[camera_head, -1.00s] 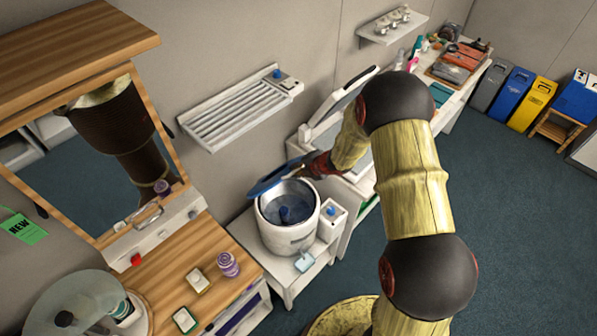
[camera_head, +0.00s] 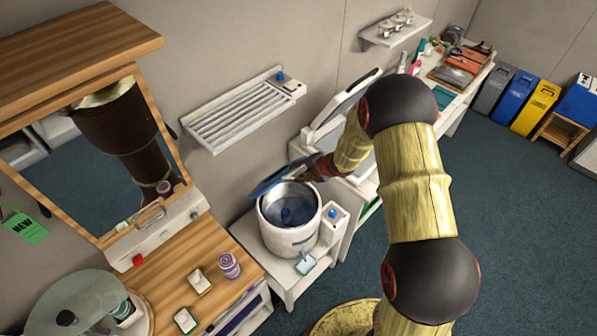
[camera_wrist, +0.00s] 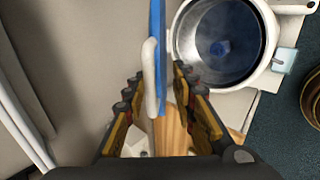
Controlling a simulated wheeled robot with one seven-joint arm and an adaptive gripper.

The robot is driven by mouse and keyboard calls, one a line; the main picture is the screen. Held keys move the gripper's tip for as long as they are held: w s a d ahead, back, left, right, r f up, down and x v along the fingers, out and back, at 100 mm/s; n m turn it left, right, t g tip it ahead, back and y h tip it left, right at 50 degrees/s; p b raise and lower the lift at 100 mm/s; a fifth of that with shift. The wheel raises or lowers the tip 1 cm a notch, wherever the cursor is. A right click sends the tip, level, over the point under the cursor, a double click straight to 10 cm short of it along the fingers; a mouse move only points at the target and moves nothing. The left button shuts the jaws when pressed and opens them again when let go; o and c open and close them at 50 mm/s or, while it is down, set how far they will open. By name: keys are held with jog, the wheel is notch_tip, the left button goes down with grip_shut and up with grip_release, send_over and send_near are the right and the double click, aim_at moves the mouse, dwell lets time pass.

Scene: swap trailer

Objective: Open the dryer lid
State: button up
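The dryer is a round white drum (camera_head: 290,236) with a dark blue inside, standing on a low white stand. It also shows at the upper right of the wrist view (camera_wrist: 265,70). Its blue lid (camera_head: 275,180) is raised and tilted up at the back of the rim, so the drum's mouth is uncovered. In the wrist view the lid (camera_wrist: 158,40) is seen edge-on, with a white handle (camera_wrist: 150,80) on its left side. My gripper (camera_wrist: 158,95) is open, its fingers on either side of the handle and lid edge with gaps showing. In the head view the fingers are small and partly hidden.
A small white box with a blue knob (camera_head: 333,222) stands right of the drum. A wooden counter (camera_head: 165,262) with a purple-striped can (camera_head: 229,266) is at left. A slatted wall rack (camera_head: 240,112) hangs behind.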

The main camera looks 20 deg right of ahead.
jog(key=v, duration=1.2)
jog(key=shift+a, duration=0.1)
jog(key=shift+c, duration=0.4)
